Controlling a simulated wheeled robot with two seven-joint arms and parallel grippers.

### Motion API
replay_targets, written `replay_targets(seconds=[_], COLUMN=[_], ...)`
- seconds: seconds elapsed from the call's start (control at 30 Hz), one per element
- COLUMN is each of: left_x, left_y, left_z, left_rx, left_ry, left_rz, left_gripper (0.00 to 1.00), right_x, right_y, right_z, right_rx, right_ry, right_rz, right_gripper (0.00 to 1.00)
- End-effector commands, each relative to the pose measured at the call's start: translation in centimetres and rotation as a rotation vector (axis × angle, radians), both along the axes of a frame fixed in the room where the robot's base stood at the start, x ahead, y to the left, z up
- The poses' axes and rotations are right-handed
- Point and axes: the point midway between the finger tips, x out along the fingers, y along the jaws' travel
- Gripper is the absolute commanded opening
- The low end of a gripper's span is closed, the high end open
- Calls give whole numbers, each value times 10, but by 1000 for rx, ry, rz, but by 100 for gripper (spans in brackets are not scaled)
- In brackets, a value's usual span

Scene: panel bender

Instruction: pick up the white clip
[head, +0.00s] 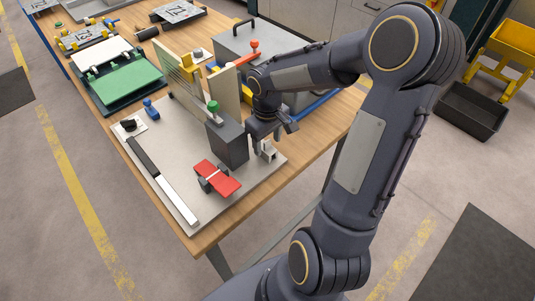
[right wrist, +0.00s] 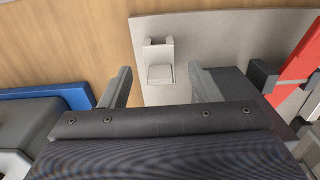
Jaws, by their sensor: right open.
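The white clip (head: 268,151) is a small pale piece near the right edge of the light grey plate (head: 258,175). In the right wrist view the white clip (right wrist: 159,62) shows upright in the picture, between the lines of my two fingers and just beyond their tips. My right gripper (head: 275,136) is over the plate's right edge beside the dark block. It is open and empty, and its fingers also show in the right wrist view (right wrist: 163,84). I cannot tell its exact height above the clip. My left gripper is not in view.
A dark block (head: 227,141) with a green knob stands left of the gripper. A red-topped piece (head: 218,177) lies in front of it. A long black-and-white bar (head: 163,182) lies at the plate's left. A grey box (head: 246,48) stands behind.

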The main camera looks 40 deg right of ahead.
Motion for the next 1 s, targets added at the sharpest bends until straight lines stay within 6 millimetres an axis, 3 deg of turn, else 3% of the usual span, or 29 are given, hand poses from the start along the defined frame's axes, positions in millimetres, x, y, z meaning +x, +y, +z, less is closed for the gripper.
replay_targets(seconds=[0.03, 0.1, 0.4, 0.77, 1.0], left_x=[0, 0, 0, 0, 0], left_y=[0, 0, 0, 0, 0], left_z=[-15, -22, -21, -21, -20], left_rx=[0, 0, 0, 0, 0], left_ry=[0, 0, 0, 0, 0], left_rz=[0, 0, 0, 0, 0], left_gripper=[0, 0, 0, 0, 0], right_x=[-1, -1, -1, -1, -1], right_y=[0, 0, 0, 0, 0], right_z=[-17, -26, -26, -26, -25], right_rx=[1, 1, 0, 0, 0], right_ry=[2, 1, 0, 0, 0], right_rz=[-2, -2, -1, -1, -1], right_gripper=[56, 56, 55, 9, 9])
